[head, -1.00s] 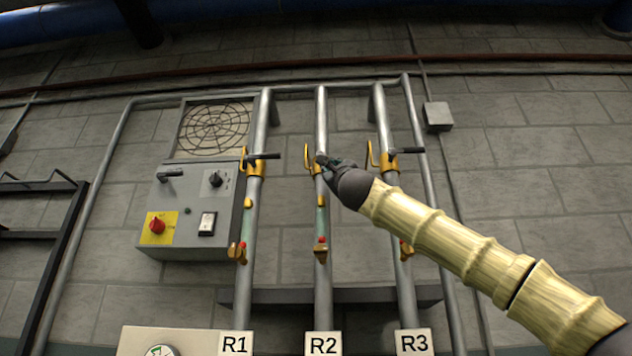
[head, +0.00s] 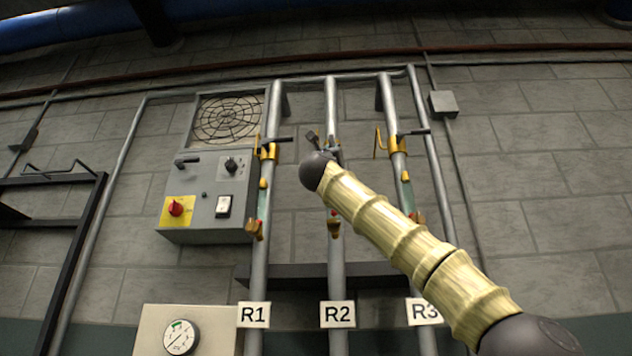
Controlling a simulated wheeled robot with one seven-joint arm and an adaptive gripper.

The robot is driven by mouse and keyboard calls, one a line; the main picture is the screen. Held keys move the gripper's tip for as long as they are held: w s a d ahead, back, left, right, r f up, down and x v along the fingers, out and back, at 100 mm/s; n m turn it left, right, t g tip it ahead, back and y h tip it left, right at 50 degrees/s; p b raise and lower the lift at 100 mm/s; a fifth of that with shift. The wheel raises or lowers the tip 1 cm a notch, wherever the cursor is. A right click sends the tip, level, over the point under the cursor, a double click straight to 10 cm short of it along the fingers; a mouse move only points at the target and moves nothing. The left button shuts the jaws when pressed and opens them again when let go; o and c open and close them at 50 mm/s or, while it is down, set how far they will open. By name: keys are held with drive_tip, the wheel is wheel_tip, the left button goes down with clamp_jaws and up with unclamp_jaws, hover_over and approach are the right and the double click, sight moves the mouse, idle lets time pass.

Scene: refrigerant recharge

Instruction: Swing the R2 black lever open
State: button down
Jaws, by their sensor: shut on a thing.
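The R2 pipe (head: 336,255) stands upright in the middle of three grey pipes, above its white R2 label (head: 338,314). My gripper (head: 318,143) is at the R2 valve, near the top of this pipe. Its dark tips show just above my rounded wrist. It is shut on the R2 black lever, but the wrist hides most of the grip, the lever and the brass valve body. I cannot tell the lever's exact angle.
The R1 black lever (head: 284,140) is close on the left, and the R3 black lever (head: 414,132) is on the right. A grey control box (head: 208,198) stands left of R1. A gauge panel (head: 152,322) is at lower left.

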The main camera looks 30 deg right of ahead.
drive_tip(key=shift+r+m+g+h, duration=0.1)
drive_tip(key=shift+m+g+h, duration=0.2)
drive_tip(key=shift+m+g, duration=0.15)
drive_tip(key=c, duration=1.4)
unclamp_jaws()
drive_tip(key=shift+w, duration=0.1)
drive_tip(key=v, duration=1.2)
